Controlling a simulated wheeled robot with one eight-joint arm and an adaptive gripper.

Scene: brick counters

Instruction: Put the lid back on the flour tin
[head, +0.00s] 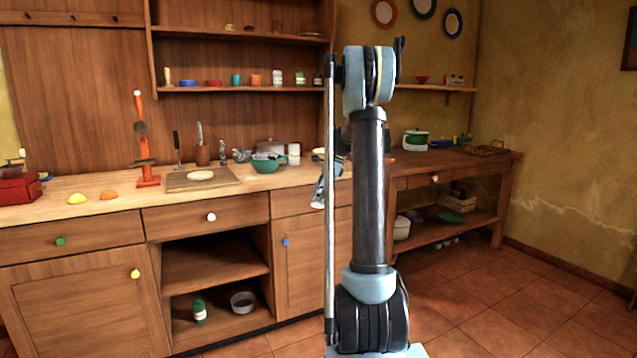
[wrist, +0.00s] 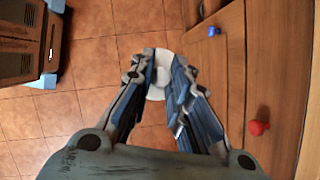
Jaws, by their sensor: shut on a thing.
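My gripper (wrist: 162,88) is shut on a round white thing, which looks like the lid (wrist: 159,68), seen between the fingertips in the wrist view. The tiled floor lies behind it, beside the wooden cabinet fronts. I cannot tell for sure which thing is the flour tin. A small white container (head: 294,153) stands upright on the counter, left of my arm.
The wooden counter (head: 110,186) holds a cutting board (head: 226,183), a teal colander (head: 266,165), a grey pot (head: 271,146) and an orange stand (head: 148,179). Blue (wrist: 213,31) and red (wrist: 259,127) knobs stick out near my gripper. A second counter (head: 481,162) stands at right.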

